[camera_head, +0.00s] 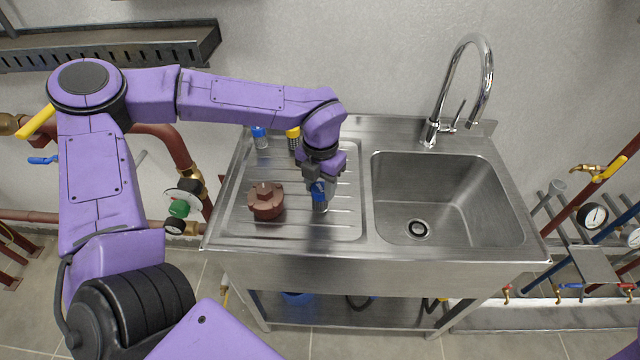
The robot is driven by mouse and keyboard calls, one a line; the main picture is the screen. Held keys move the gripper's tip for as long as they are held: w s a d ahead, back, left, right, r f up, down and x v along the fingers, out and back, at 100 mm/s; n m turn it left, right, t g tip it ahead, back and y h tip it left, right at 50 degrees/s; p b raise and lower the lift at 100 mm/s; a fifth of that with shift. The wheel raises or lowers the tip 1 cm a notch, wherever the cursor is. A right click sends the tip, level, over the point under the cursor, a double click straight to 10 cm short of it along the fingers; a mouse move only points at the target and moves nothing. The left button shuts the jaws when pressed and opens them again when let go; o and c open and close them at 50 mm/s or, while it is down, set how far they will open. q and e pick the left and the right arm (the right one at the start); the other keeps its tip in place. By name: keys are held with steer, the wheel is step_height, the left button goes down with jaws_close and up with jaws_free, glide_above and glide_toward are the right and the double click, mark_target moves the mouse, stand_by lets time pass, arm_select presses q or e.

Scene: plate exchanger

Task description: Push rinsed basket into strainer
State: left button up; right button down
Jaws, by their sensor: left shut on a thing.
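My left gripper (319,182) points down over the ribbed drainboard, shut on a small basket (319,197) with a blue top and a grey body. The basket is upright; I cannot tell whether its lower end touches the drainboard. A reddish-brown lobed cap-like part (266,203) stands on the drainboard to the left of the basket, apart from it. A blue-topped basket (260,138) and a yellow-topped dark basket (293,139) stand at the back of the drainboard. No strainer body is clearly identifiable. My right gripper is out of view.
The empty sink bowl (440,195) lies right of the drainboard, with a tall faucet (485,85) behind it. Red pipes and valves (180,200) stand left of the steel counter, and gauges (593,216) and pipes stand right. The drainboard's front left is clear.

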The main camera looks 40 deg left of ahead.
arm_select(q)
step_height(320, 180, up, 8)
steer(key=p, duration=0.7)
steer(key=shift+r, duration=0.2)
steer(key=shift+f, duration=0.15)
